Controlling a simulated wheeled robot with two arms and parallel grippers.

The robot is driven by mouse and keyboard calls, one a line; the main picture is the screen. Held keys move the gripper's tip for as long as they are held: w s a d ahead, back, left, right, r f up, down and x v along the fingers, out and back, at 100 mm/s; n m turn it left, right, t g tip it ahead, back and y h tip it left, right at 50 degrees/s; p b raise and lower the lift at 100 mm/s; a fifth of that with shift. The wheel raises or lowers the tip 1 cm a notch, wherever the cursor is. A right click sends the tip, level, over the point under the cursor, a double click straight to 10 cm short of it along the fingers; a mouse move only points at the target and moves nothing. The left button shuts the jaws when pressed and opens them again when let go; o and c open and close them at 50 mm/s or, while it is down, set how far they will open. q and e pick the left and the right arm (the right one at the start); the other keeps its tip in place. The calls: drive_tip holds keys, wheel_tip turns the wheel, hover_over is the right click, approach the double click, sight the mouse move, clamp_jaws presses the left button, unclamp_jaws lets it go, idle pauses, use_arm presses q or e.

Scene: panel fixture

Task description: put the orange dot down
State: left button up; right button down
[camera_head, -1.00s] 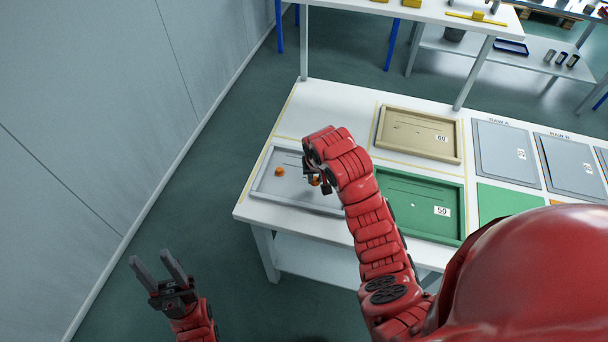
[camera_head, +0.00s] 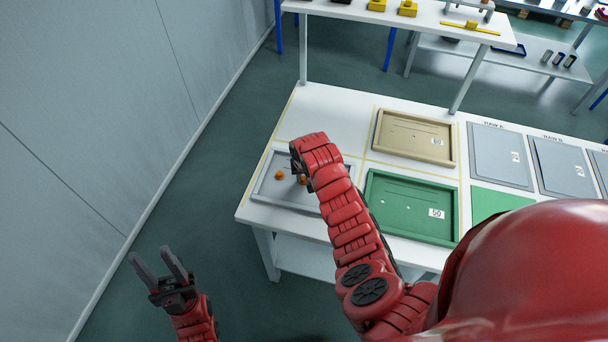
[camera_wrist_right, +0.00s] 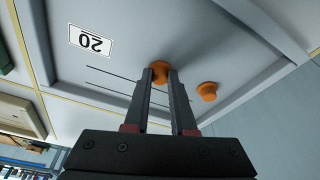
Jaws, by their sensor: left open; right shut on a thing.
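An orange dot (camera_wrist_right: 160,70) is between the fingertips of my right gripper (camera_wrist_right: 161,80), which is shut on it. In the head view this dot (camera_head: 303,181) shows beside my right gripper (camera_head: 299,178), over the grey tray (camera_head: 262,190). I cannot tell whether it touches the tray floor. A second orange dot (camera_head: 279,175) sits in the same tray, to the left; it also shows in the right wrist view (camera_wrist_right: 207,91). My left gripper (camera_head: 157,260) is open and empty, out past the table's left end.
A tan tray (camera_head: 414,152) and a green tray (camera_head: 410,207), marked 50, lie right of the grey tray. Grey panels (camera_head: 501,155) lie further right. The grey tray carries a "20" label (camera_wrist_right: 91,42). A wall is at the left.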

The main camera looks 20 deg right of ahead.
drive_tip(key=shift+f, duration=0.1)
drive_tip(key=c, duration=0.7)
unclamp_jaws()
